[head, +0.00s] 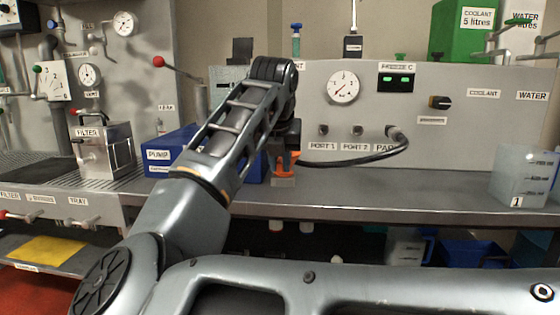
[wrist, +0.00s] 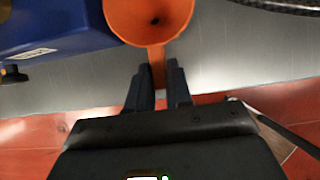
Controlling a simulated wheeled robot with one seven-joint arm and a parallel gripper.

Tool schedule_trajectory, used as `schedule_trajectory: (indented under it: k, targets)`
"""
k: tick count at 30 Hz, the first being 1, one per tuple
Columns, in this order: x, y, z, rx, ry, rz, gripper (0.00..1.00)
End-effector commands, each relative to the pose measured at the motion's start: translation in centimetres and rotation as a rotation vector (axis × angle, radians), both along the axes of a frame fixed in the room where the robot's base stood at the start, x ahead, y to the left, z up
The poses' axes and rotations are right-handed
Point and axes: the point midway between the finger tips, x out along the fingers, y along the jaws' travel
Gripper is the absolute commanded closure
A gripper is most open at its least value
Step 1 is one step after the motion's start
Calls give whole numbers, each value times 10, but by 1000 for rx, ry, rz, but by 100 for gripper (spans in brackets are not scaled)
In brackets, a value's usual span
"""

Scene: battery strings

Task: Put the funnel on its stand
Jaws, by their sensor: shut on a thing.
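The orange funnel (wrist: 120,22) shows at the top of the wrist view, with its wide mouth and small dark hole facing the camera. Its flat tab lies between the two dark fingers of my gripper (wrist: 158,78), which are shut on it. In the head view the funnel (head: 283,160) is partly hidden by my arm, near the bench's front edge beside the blue pump box. A small grey block (head: 283,181) shows just below the funnel. I cannot tell whether it is the stand, or whether the two touch.
The blue pump box (head: 168,153) stands left of the funnel; it also shows in the wrist view (wrist: 55,25). A black hose (head: 350,161) runs from the panel ports towards my gripper. A clear container (head: 522,178) stands far right. The bench (head: 420,203) between is clear.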

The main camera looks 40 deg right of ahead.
Motion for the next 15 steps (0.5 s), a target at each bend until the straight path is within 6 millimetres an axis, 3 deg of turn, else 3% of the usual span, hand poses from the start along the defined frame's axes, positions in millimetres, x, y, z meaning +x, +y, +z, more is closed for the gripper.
schedule_trajectory:
  k: [8, 9, 15]
  targets:
    - [0, 0, -1, 0, 0, 0, 100]
    - [0, 0, -1, 0, 0, 0, 77]
    - [0, 0, -1, 0, 0, 0, 58]
